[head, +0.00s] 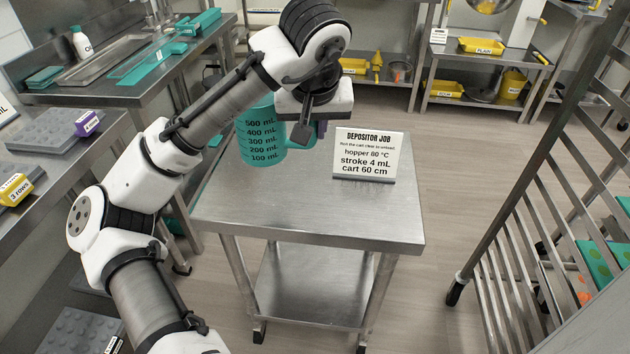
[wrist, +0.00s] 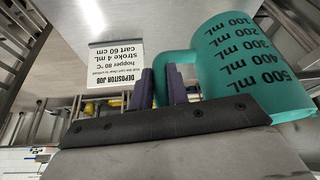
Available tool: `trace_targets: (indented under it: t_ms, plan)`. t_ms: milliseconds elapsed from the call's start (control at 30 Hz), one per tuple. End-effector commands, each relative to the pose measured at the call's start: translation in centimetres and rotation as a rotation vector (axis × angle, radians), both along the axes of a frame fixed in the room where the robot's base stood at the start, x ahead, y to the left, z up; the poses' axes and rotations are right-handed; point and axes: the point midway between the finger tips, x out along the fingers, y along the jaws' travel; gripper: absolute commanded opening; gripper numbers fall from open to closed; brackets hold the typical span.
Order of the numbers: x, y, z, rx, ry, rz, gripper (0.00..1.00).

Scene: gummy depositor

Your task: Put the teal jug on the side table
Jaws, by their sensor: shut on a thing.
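The teal jug (head: 262,146), marked in mL, is upright over the far left part of the steel side table (head: 300,205). My gripper (head: 306,130) is at the jug's right side, partly hidden by my arm in the head view. In the wrist view, the purple fingers of my gripper (wrist: 163,86) are shut on the handle of the teal jug (wrist: 250,62). Whether the jug's base touches the tabletop I cannot tell. My arm hides the jug's top in the head view.
A "DEPOSITOR JOB" sign (head: 365,156) stands on the table just right of my gripper; the wrist view shows it too (wrist: 117,65). The table's front half is bare. A tall rack (head: 530,200) stands at the right, a counter with grey moulds (head: 55,130) at the left.

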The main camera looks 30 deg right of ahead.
Motion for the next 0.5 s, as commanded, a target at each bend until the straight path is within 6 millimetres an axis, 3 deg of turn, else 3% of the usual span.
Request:
trace_targets:
  t_ms: [33,200,333,500]
  plan:
    - [0.0,0.0,-1.6,-0.002,0.005,-0.002,0.00]
    - [0.0,0.1,-6.0,-0.001,0.003,0.001,0.00]
    - [0.0,0.1,-8.5,0.000,0.000,0.001,0.00]
    - [0.0,0.0,-10.0,0.000,-0.001,0.001,0.00]
